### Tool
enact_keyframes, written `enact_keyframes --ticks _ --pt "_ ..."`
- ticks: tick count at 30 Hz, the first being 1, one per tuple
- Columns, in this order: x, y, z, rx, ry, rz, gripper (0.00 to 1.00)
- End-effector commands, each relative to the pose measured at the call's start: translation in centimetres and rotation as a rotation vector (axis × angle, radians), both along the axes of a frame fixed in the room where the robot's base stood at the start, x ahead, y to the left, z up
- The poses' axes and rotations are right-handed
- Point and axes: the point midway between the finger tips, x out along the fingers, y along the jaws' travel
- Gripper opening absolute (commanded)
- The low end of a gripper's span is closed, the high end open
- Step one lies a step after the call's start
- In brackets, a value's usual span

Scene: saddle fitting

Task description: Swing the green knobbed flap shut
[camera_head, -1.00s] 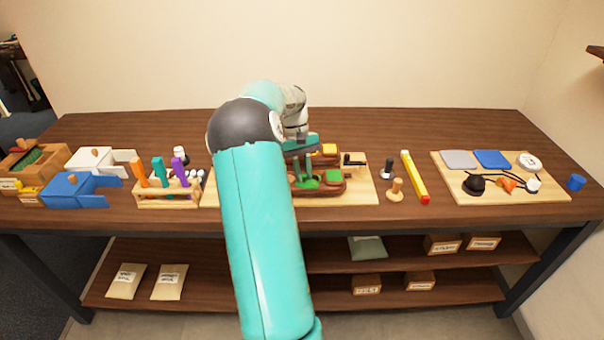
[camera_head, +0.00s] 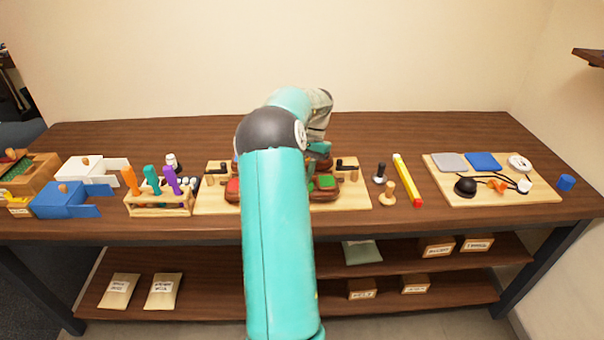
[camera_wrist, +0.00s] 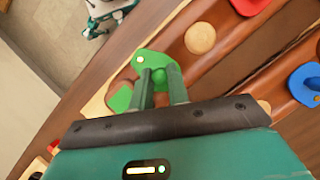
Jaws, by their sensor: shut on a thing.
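The green flap (camera_wrist: 155,62) with its round green knob shows in the wrist view, at the edge of a brown leather-like piece on the board. My gripper (camera_wrist: 160,76) is shut on the green knob, one finger on each side of it. A green pad (camera_wrist: 120,98) lies just left of the fingers, partly hidden by them. In the head view a green pad (camera_head: 326,181) shows at the right front of the brown saddle piece (camera_head: 324,194). My arm hides the middle of that piece and the green flap there.
A red flap (camera_wrist: 250,4) and a blue flap (camera_wrist: 307,84) are near a round wooden knob (camera_wrist: 201,38). The wooden board (camera_head: 352,198) has dark-handled posts.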

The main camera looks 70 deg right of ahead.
Motion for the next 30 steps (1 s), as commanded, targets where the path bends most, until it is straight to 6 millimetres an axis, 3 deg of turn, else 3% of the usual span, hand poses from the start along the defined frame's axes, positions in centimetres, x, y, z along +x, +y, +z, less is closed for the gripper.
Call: enact_keyframes --ticks 12,29,30 --pt "-0.74 -0.44 0.09 -0.003 -0.002 -0.225 0.00" --pt "-0.89 -0.50 0.07 -0.003 -0.001 -0.261 0.00" --pt "-0.89 -0.50 0.07 -0.003 -0.001 -0.260 0.21"
